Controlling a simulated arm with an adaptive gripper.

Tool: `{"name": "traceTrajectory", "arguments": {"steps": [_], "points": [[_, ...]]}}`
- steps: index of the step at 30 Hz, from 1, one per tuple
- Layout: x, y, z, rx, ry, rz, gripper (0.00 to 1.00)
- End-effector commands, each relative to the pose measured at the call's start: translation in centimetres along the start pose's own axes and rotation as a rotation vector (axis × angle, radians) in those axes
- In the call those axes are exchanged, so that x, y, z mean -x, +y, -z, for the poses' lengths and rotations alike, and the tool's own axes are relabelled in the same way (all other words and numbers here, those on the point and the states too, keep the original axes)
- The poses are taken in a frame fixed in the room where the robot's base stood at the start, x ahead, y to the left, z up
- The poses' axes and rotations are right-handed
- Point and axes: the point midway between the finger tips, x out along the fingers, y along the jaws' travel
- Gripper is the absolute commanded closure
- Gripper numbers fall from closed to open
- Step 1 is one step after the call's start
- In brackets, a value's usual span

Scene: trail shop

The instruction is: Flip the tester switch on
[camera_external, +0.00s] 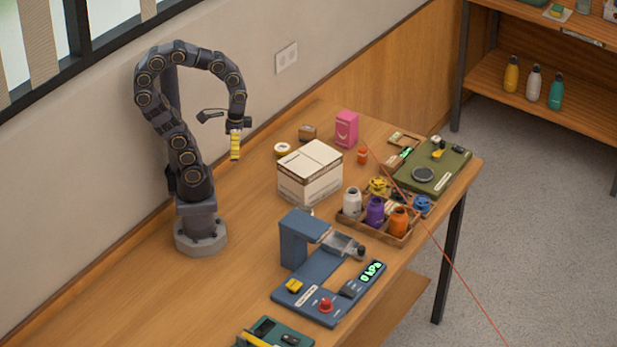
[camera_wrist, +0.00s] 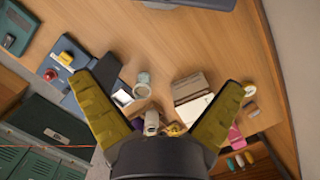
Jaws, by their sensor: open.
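A blue tester (camera_external: 315,310) stands near the front of the bench. It has a lit green display (camera_external: 372,271) reading 0 kPa, a red knob (camera_external: 326,305), a yellow switch-like part (camera_external: 293,286) and a dark block (camera_external: 351,289). Which part is the switch, and its setting, I cannot tell for sure. The blue tester also shows at the left of the wrist view (camera_wrist: 98,76).
A white box (camera_external: 308,172) stands mid-bench. Beside it, a wooden tray (camera_external: 381,232) holds several bottles. An olive device (camera_external: 430,172) is at the far right, a green device (camera_external: 272,335) at the near edge. A thin red line crosses the right side. The bench's left part is clear.

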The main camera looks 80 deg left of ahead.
Motion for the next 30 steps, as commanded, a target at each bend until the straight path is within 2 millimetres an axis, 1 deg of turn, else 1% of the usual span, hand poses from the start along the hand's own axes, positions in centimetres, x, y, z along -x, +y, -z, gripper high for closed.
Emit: {"name": "traceTrajectory", "arguments": {"steps": [1, 2, 3, 5, 6, 7, 8, 11, 12, 14, 15, 17, 18, 20, 21, 23, 24, 26, 27, 29, 30], "points": [[0.0, 0.0, 0.1, -0.002, 0.000, 0.000, 0.26], [0.1, 0.0, 0.1, -0.005, 0.001, 0.000, 0.38], [0.1, 0.1, 0.4, -0.012, 0.003, 0.002, 0.55], [0.4, 0.2, 1.1, -0.031, 0.009, 0.006, 0.81], [0.7, 0.3, 1.8, -0.052, 0.018, 0.010, 0.98], [1.0, 0.4, 2.5, -0.073, 0.027, 0.015, 1.00], [1.3, 0.6, 3.4, -0.098, 0.038, 0.021, 1.00], [2.4, 1.8, 6.8, -0.216, 0.077, 0.051, 1.00], [2.9, 2.5, 8.4, -0.275, 0.095, 0.069, 1.00], [3.5, 4.0, 10.8, -0.377, 0.127, 0.098, 1.00], [3.7, 5.1, 12.3, -0.447, 0.145, 0.118, 1.00], [4.1, 7.1, 14.5, -0.563, 0.173, 0.150, 1.00], [4.1, 8.7, 15.8, -0.644, 0.187, 0.172, 1.00], [4.0, 11.4, 17.6, -0.774, 0.209, 0.204, 1.00], [3.8, 13.4, 18.5, -0.865, 0.222, 0.225, 1.00], [3.2, 16.7, 19.7, -1.010, 0.238, 0.255, 1.00], [2.7, 19.1, 20.2, -1.110, 0.249, 0.272, 1.00], [1.6, 22.9, 20.6, -1.267, 0.263, 0.295, 1.00], [0.7, 25.5, 20.5, -1.375, 0.268, 0.308, 1.00], [-0.9, 29.4, 19.9, -1.541, 0.275, 0.322, 1.00], [-2.3, 31.9, 19.1, -1.650, 0.274, 0.325, 1.00]]}}
